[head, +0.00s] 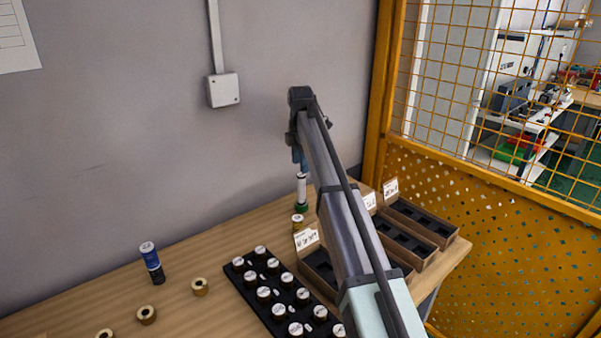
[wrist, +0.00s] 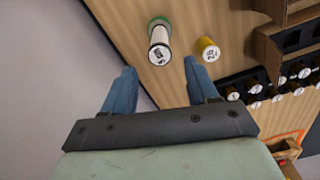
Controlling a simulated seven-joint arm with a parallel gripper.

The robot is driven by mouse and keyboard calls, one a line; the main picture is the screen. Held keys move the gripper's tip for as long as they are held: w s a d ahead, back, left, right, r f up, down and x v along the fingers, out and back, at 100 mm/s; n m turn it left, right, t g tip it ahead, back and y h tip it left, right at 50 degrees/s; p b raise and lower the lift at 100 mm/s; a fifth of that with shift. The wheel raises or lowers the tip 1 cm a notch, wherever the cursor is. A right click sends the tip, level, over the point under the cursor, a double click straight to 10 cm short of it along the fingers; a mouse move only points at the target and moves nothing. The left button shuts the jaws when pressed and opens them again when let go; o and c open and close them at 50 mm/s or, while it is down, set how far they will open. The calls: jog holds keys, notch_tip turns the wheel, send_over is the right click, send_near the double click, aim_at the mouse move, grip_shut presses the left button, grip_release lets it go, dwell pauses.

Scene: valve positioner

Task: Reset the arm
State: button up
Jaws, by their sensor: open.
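My arm reaches over the table in the head view. My gripper (wrist: 160,82) points down with its two blue fingers apart and nothing between them. In the head view my gripper (head: 300,158) shows only partly, behind the arm. A white cylinder with a green base (head: 302,190) stands on the table just below it. In the wrist view this white cylinder (wrist: 159,45) stands beyond the fingertips, apart from them. A brass-yellow piece (wrist: 208,49) stands to its right. It also shows in the head view (head: 298,221).
A black tray (head: 252,290) holds several white-topped round parts. Open boxes with labels (head: 432,228) stand at the table's right end. A blue and black cylinder (head: 151,262) and several brass rings (head: 147,314) stand at left. A wall lies behind, a yellow mesh fence (head: 480,190) at right.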

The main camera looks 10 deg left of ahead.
jog(key=shift+r, duration=0.75)
